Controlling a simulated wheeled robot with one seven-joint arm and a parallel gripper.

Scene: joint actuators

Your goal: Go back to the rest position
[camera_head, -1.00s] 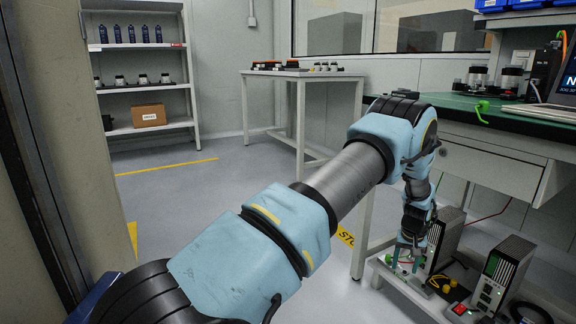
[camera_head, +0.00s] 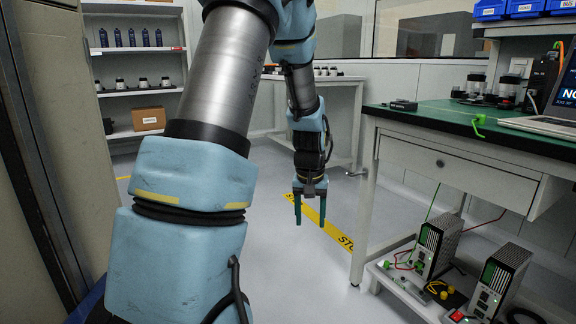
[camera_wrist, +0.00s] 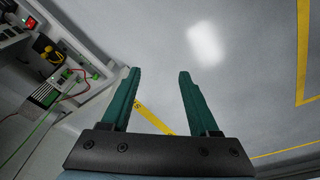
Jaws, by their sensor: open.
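My gripper (camera_head: 310,222) hangs with its two green fingers pointing down over the grey floor, to the left of the workbench. The fingers are apart and nothing is between them. In the wrist view my gripper (camera_wrist: 158,100) is also open and empty, with only floor and a yellow line beyond it. My light blue arm fills the left and middle of the head view and hides part of the shelf and the back table.
The green-topped workbench (camera_head: 440,116) stands at right, with a drawer and a lower shelf holding power units (camera_head: 436,245) and cables. A white shelf rack (camera_head: 150,87) and a back table (camera_head: 345,82) stand behind. The floor (camera_head: 300,275) around my gripper is clear.

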